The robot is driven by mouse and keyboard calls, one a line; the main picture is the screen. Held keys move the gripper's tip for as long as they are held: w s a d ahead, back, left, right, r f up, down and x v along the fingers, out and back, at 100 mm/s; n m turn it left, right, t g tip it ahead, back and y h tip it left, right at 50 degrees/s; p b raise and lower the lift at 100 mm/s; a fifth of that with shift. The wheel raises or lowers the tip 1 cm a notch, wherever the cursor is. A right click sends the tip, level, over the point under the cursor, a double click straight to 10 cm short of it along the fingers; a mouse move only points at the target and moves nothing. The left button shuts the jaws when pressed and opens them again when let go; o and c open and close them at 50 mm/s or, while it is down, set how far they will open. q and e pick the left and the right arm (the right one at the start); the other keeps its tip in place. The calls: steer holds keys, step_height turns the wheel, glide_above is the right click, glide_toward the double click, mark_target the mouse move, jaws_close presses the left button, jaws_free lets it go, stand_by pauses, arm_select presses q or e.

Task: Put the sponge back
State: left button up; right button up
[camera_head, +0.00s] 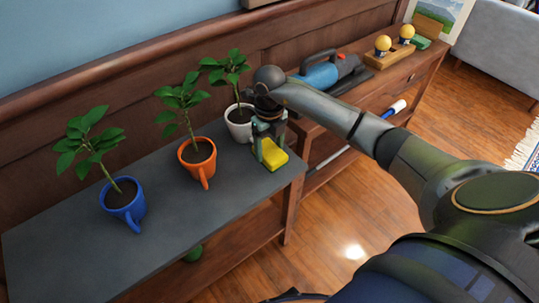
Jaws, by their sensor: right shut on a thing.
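A yellow sponge (271,154) with a green edge is at the right end of the grey shelf top (190,235), in front of the white potted plant (239,121). My right gripper (268,146) reaches in from the right, points down and is shut on the sponge. The sponge is at or just above the surface; I cannot tell whether it touches. My left gripper is not in view.
An orange potted plant (197,157) and a blue potted plant (124,202) stand left of the sponge. A blue vacuum (320,74) and a wooden block with yellow balls (390,54) lie on the shelf behind right. The front middle of the grey top is clear.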

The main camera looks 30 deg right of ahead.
mark_target(269, 150)
steer(key=shift+f, duration=1.6)
steer(key=shift+b, duration=0.3)
steer(key=shift+f, duration=0.2)
steer(key=o, duration=1.2)
steer(key=shift+o, duration=0.2)
steer(key=shift+r, duration=0.15)
